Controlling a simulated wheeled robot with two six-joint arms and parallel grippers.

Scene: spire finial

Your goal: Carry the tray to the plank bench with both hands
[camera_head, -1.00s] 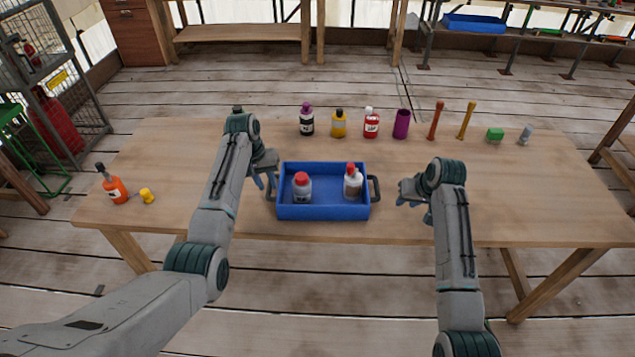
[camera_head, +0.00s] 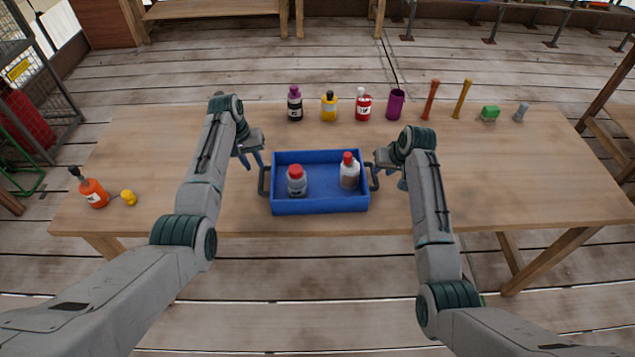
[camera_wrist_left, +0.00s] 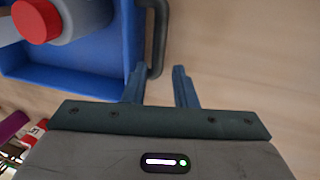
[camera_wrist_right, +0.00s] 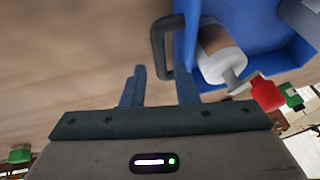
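The blue tray (camera_head: 320,204) sits on the wooden table with a dark handle at each end. It holds a grey bottle with a red cap (camera_head: 296,182) and a white bottle with a red top (camera_head: 349,172). My left gripper (camera_head: 252,161) is open beside the left handle (camera_head: 264,181); in the left wrist view the handle (camera_wrist_left: 158,40) lies just ahead of its parted fingers (camera_wrist_left: 160,84). My right gripper (camera_head: 388,178) is open by the right handle (camera_head: 374,177); in the right wrist view the handle (camera_wrist_right: 159,45) is ahead of its parted fingers (camera_wrist_right: 160,85). I cannot identify the plank bench for certain.
An orange bottle (camera_head: 94,193) and a yellow item (camera_head: 128,198) stand at left. A wooden bench (camera_head: 210,9) stands beyond.

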